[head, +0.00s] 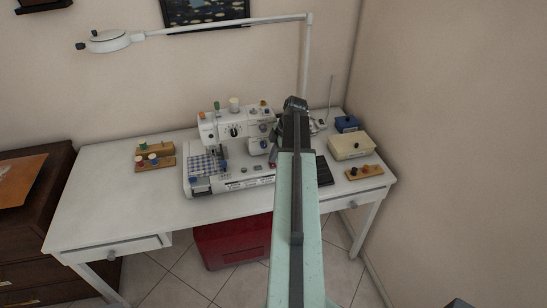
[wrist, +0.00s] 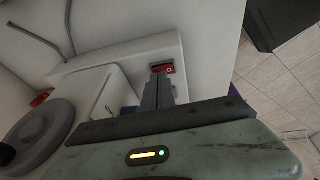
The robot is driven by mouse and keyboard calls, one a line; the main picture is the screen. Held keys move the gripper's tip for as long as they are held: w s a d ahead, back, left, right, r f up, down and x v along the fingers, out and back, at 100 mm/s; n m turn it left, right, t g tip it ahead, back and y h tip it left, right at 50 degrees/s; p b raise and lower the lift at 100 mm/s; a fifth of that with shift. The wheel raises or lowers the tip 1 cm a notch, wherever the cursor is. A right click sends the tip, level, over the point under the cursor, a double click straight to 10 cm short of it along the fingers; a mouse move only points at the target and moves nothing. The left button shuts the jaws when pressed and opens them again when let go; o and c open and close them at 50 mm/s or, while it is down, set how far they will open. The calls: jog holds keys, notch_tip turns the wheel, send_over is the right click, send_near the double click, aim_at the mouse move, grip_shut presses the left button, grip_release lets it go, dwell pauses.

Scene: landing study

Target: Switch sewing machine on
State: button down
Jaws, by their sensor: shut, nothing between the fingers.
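The white sewing machine (head: 232,131) stands on the white table, with colored thread spools on top. A small red switch (wrist: 162,68) with a pale round mark is on the machine's white body in the wrist view. It also shows as a small red spot in the head view (head: 273,165), just left of my arm. My gripper (wrist: 159,80) is shut and empty, with its fingertips right at the lower edge of the switch. I cannot tell whether they touch it. In the head view my arm covers the machine's right end and mostly hides the gripper.
The white table (head: 110,195) is clear at left. Wooden spool trays (head: 155,164) stand left of the machine. A cream box (head: 352,147), a blue box (head: 346,124) and another spool tray (head: 364,173) stand right. A lamp arm (head: 220,22) reaches overhead. A red bin (head: 232,240) sits below.

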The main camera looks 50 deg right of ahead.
jog(key=shift+w+d+f+b, duration=0.2)
jog(key=shift+w+f+b, duration=0.1)
jog(key=shift+f+b, duration=0.15)
jog(key=shift+r, duration=0.15)
jog(key=shift+s+a, duration=0.65)
jog(key=shift+s, duration=0.15)
jog(key=shift+r+p, duration=0.45)
jog(key=shift+p, duration=0.2)
jog(key=r+p, duration=0.4)
jog(key=shift+s+a+r+p, duration=0.3)
jog(key=shift+s+r+p, duration=0.05)
jog(key=shift+s+r, duration=0.05)
jog(key=p+v, duration=0.7)
jog(key=v, duration=0.1)
jog(key=shift+d+p, duration=0.35)
jog(key=shift+d, duration=0.05)
